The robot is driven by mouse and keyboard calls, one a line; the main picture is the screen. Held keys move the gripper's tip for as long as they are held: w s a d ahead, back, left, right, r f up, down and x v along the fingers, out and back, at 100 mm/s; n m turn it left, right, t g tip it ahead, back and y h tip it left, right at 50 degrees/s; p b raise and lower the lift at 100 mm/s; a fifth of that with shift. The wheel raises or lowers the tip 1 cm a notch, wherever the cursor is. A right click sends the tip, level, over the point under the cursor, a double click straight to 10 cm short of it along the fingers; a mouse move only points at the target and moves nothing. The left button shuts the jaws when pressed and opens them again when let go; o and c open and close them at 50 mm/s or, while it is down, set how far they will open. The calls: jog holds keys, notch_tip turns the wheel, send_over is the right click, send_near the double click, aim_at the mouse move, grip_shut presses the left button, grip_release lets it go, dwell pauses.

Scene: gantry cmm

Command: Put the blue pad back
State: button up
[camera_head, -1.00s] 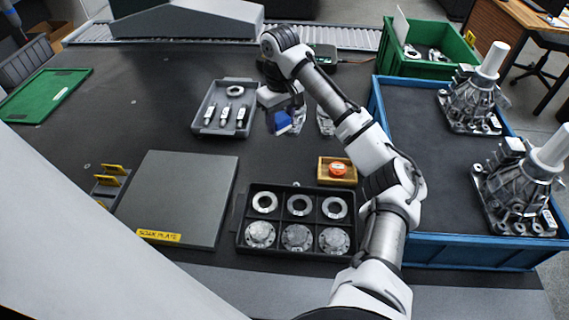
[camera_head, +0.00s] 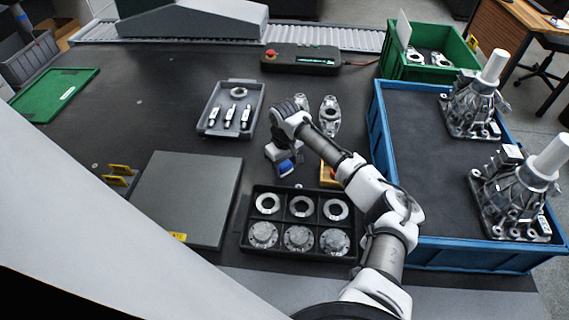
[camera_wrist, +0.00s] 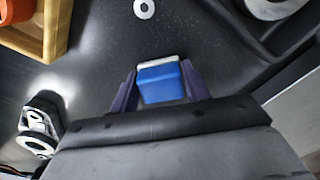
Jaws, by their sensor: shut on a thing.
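The blue pad (camera_wrist: 160,84) is a small blue block with a pale grey edge, seen between the two purple fingers of my gripper (camera_wrist: 159,88) in the wrist view. My gripper is shut on it. In the head view the pad (camera_head: 285,168) shows at the end of my gripper (camera_head: 284,163), over the dark table just behind the black six-compartment tray (camera_head: 246,222). I cannot tell how high the pad is above the table.
The tray holds rings and round flanged parts. A small wooden box (camera_head: 326,175) with an orange item (camera_wrist: 14,10) is close by. A grey tray (camera_head: 205,118), a grey plate (camera_head: 185,195) and a blue crate (camera_head: 470,257) stand around. A small washer (camera_wrist: 144,8) lies on the table.

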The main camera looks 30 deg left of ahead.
jog(key=shift+f, duration=0.2)
jog(key=o, duration=0.9)
jog(key=shift+o, duration=0.2)
jog(key=shift+r, duration=0.15)
